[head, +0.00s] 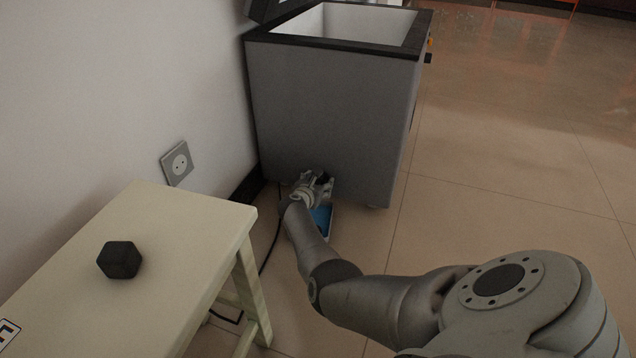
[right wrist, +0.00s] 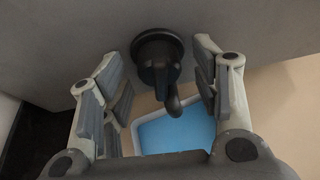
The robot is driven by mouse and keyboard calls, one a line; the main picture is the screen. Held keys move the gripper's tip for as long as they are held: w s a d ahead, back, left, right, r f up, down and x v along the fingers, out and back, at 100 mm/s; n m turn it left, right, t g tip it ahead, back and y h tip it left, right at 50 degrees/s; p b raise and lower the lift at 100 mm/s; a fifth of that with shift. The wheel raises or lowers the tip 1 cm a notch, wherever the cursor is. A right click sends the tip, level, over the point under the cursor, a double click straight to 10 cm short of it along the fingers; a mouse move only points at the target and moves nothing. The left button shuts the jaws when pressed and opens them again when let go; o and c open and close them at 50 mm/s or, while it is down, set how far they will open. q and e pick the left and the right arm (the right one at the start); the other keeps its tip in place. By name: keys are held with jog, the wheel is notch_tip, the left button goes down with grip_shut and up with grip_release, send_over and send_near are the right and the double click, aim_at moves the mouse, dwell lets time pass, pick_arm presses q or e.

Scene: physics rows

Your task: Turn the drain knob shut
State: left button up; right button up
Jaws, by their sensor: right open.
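The drain knob (right wrist: 158,62) is a dark round fitting with a grip on the grey side of the chest freezer (head: 330,110). A dark curved spout (right wrist: 175,104) hangs below it. My right gripper (right wrist: 160,92) is open, with one finger on each side of the knob and a gap on both sides. In the head view my right gripper (head: 318,184) is low at the freezer's side and mostly hides the knob. My left gripper is not in view.
A blue tray (head: 321,222) lies on the floor under the spout; blue shows inside it. A pale table (head: 190,230) with a black block (head: 119,260) stands at the left. A wall socket (head: 177,162) and dark cable (head: 272,240) are nearby. The floor at right is clear.

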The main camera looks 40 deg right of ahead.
jog(key=shift+w+d, duration=0.15)
jog(key=shift+d, duration=0.1)
jog(key=shift+c, duration=0.4)
jog(key=c, duration=1)
jog(key=shift+o, duration=0.2)
jog(key=shift+a+f+n+g+h+b, duration=0.15)
jog(key=shift+n+g+b, duration=0.1)
jog(key=shift+n+b, duration=0.2)
jog(key=shift+d+f+n+g+h+b, duration=0.15)
jog(key=shift+n+g+b, duration=0.1)
jog(key=shift+n+b, duration=0.15)
jog(key=shift+r+n+b, duration=0.15)
jog(key=shift+n+b, duration=0.1)
jog(key=shift+b, duration=0.05)
jog(key=o, duration=1)
jog(key=shift+r, duration=0.1)
jog(key=shift+o, duration=0.2)
